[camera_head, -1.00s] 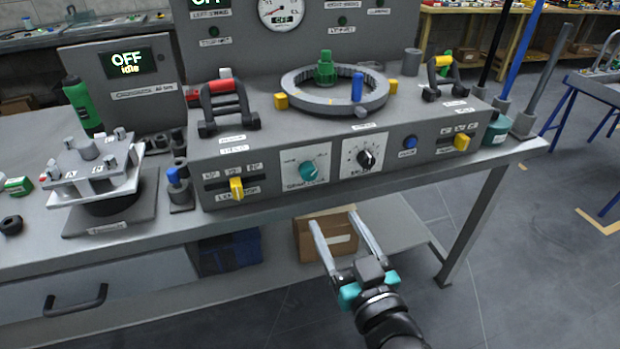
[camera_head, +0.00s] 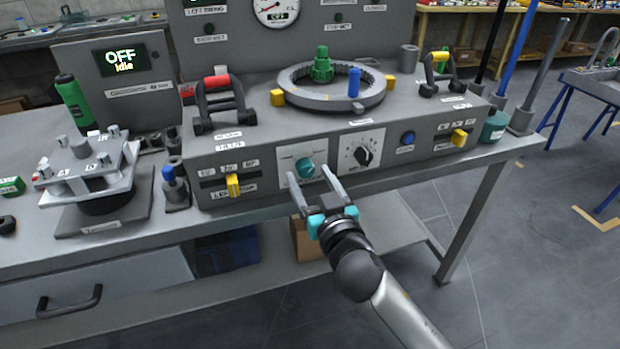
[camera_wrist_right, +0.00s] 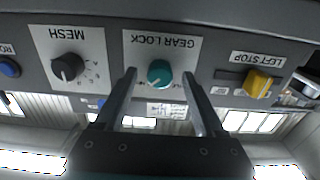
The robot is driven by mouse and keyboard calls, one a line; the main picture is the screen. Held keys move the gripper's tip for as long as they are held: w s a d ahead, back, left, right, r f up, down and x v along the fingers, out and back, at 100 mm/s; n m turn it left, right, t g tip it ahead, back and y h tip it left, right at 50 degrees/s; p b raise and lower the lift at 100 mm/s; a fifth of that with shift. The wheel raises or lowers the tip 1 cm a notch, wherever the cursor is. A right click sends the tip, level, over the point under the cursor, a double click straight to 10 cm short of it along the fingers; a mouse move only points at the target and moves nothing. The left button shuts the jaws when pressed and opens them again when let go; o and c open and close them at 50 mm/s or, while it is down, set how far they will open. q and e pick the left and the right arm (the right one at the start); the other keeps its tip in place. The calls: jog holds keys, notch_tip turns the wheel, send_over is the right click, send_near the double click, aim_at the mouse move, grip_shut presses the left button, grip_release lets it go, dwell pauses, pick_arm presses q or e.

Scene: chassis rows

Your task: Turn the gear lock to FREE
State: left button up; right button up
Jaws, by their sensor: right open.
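The gear lock is a teal round knob (camera_head: 305,168) on a white plate on the front face of the grey console. In the right wrist view the knob (camera_wrist_right: 159,73) sits under the upside-down label GEAR LOCK. My right gripper (camera_head: 308,184) is open, its two fingers pointing at the plate. In the wrist view the gripper (camera_wrist_right: 162,85) has a finger on each side of the knob, apart from it. Whether the fingertips reach the panel is unclear. The knob's setting marks are too small to read. My left gripper is not in view.
The black MESH knob (camera_head: 362,155) is just right of the gear lock. The yellow left stop lever (camera_head: 233,185) is to its left, and a blue button (camera_head: 408,138) lies further right. A gear ring (camera_head: 330,95) sits on top. The table's front edge runs below the panel.

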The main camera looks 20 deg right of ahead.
jog(key=shift+w, duration=0.3)
grip_shut()
dwell(0.6)
